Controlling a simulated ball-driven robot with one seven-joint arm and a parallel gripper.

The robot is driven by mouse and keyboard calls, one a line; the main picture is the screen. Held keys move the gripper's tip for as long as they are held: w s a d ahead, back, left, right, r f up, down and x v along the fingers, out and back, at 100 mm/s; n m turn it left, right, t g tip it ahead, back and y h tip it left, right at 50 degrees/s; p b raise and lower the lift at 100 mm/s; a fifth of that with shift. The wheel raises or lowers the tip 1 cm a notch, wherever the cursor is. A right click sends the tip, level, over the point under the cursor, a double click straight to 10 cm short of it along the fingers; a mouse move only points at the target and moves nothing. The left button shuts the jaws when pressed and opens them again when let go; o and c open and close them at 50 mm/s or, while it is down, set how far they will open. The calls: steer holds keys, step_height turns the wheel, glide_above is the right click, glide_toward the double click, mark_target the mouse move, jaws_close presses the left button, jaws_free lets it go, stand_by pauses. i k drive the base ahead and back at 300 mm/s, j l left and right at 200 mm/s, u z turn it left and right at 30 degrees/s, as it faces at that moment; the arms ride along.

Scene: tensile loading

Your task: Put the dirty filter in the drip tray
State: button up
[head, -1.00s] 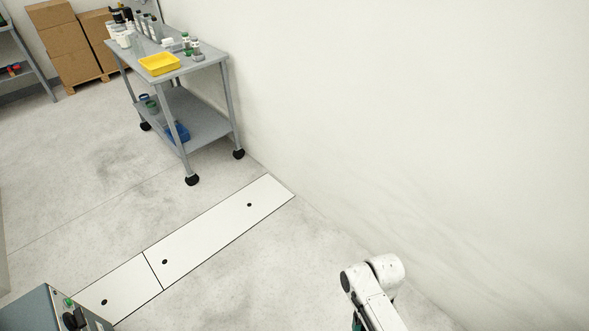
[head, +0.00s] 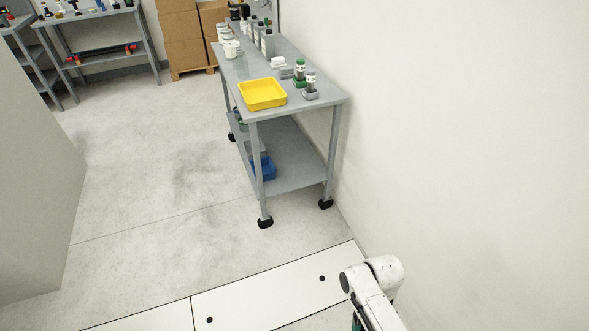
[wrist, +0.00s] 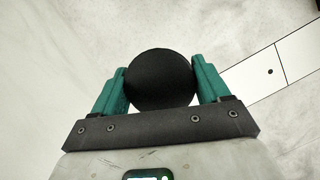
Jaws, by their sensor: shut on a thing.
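In the wrist view my gripper (wrist: 161,84) has its two green fingers shut on a round black thing, which I take to be the dirty filter (wrist: 160,78). Only its round dark face shows; its far side is hidden. In the head view my arm is at the lower right, and the gripper's jaws and the filter are out of sight. A shallow yellow tray (head: 262,94), likely the drip tray, sits on the top of the grey cart, near its front left edge. The tray looks empty. My arm is well short of the cart.
The grey wheeled cart (head: 331,99) stands against the white wall (head: 460,120). Bottles (head: 300,73) stand right of the tray and more behind. A blue bin (head: 263,168) is on the lower shelf. Boxes (head: 181,40) and shelving are at the back. The floor (head: 150,160) before the cart is clear.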

mark_target(263, 97)
steer(key=i+u, duration=0.35)
steer(key=u, duration=0.15)
steer(key=i+l+u, duration=0.15)
steer(key=i+u, duration=0.3)
steer(key=i+l+u, duration=0.2)
steer(key=u, duration=0.3)
